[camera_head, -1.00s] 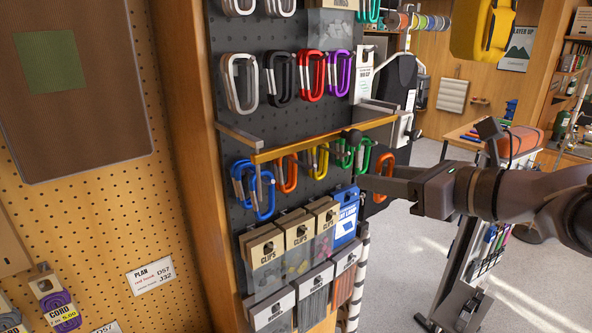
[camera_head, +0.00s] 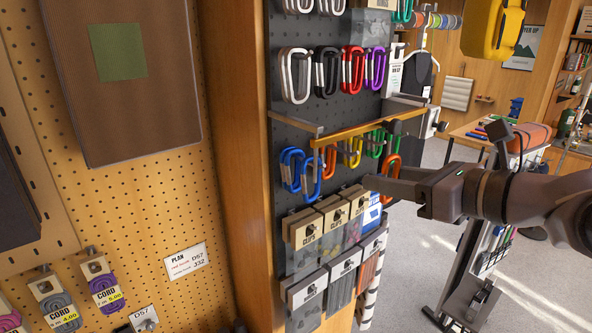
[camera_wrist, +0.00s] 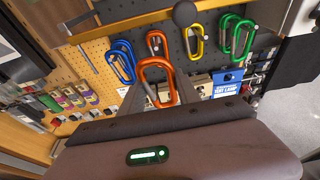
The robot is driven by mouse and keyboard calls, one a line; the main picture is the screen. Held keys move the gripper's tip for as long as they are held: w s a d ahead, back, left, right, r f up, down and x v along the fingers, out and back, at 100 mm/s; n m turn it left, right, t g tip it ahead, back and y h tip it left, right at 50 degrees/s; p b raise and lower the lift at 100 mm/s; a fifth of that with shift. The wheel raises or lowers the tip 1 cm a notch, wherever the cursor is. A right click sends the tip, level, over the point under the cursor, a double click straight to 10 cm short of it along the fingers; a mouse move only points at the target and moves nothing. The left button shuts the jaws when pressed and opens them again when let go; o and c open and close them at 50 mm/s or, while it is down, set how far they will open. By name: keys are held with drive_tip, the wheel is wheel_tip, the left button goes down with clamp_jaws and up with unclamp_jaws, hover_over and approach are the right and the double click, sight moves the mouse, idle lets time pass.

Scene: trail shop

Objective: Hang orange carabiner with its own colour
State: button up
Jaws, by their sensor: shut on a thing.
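My gripper (camera_head: 378,181) is shut on an orange carabiner (camera_head: 390,170), held upright in front of the dark pegboard. In the wrist view the held orange carabiner (camera_wrist: 143,76) sits between the fingers (camera_wrist: 152,98). Another orange carabiner (camera_head: 329,160) hangs on the board's lower row; it also shows in the wrist view (camera_wrist: 151,43), just behind the held one. Blue carabiners (camera_head: 291,170) hang left of it, a yellow one (camera_head: 352,152) and green ones (camera_head: 376,143) to its right. The held carabiner is apart from the board.
A wooden bar (camera_head: 350,133) on brackets runs in front of the board, just above the lower row. White, black, red and purple carabiners (camera_head: 374,69) hang above. Packs of clips (camera_head: 306,232) hang below. A wooden post (camera_head: 236,150) borders the board at left.

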drive_tip(key=w, duration=0.1)
drive_tip(key=w+a, duration=0.2)
drive_tip(key=w, duration=0.1)
drive_tip(key=shift+f, duration=0.1)
idle(0.4)
drive_tip(key=shift+w+a, duration=0.1)
drive_tip(key=shift+a, duration=0.05)
drive_tip(key=shift+w+a, duration=0.1)
drive_tip(key=shift+a, duration=0.15)
idle(0.4)
drive_tip(key=shift+w+a+p, duration=0.2)
drive_tip(key=shift+w+a, duration=0.3)
drive_tip(key=shift+w, duration=0.2)
drive_tip(key=shift+w+a+p, duration=0.15)
drive_tip(key=shift+w+a, duration=0.35)
drive_tip(key=shift+w, duration=0.2)
